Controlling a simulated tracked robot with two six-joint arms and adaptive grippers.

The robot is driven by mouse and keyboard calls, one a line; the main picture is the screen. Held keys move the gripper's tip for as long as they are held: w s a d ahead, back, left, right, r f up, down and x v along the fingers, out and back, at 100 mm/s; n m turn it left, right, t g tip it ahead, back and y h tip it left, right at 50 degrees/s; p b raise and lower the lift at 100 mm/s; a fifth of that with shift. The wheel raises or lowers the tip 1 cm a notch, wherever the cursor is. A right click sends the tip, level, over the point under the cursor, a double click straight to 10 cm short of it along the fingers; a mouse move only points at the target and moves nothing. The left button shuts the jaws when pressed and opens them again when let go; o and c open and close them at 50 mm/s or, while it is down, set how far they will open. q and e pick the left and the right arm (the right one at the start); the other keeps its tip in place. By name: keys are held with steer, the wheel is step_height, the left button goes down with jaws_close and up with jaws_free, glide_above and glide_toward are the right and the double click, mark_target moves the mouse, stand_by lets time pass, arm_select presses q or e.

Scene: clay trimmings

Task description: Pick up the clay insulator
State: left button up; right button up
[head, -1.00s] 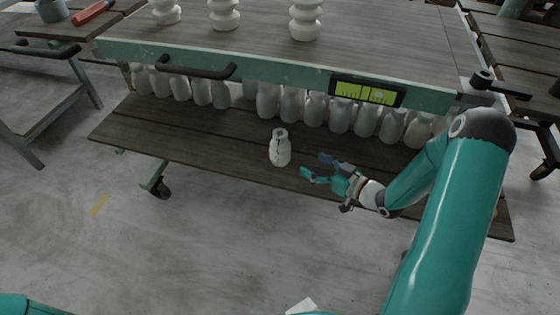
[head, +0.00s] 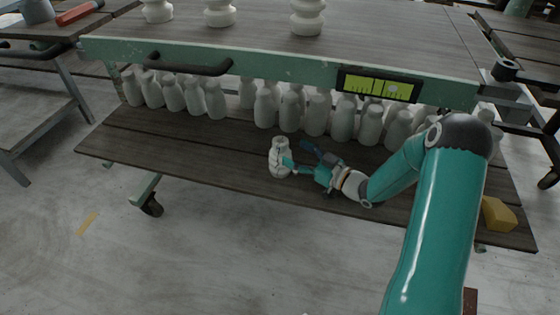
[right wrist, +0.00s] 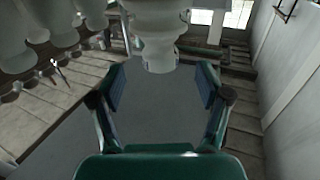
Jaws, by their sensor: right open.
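The clay insulator (head: 279,158) is a small white ribbed piece standing upright near the front edge of the cart's lower shelf, apart from the row behind. In the right wrist view a large white ribbed body, which looks like the insulator (right wrist: 157,38), fills the top middle, ahead of the fingers. My right gripper (head: 296,154) is open, just right of the insulator, one fingertip overlapping its lower right side in the picture. I cannot tell whether it touches. In the right wrist view the gripper (right wrist: 162,78) has its fingers wide apart with nothing between them. My left gripper is out of view.
A row of white pieces (head: 290,107) stands behind on the lower shelf (head: 190,150). The green-edged tabletop (head: 280,66) with a display panel (head: 378,85) overhangs them. A yellow block (head: 498,214) lies at the shelf's right end. Shelf left of the insulator is clear.

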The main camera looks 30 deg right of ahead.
mark_target(287, 148)
steer(key=shift+b+x, duration=0.55)
steer(key=shift+x, duration=2.45)
steer(key=shift+r, duration=0.1)
jaws_close()
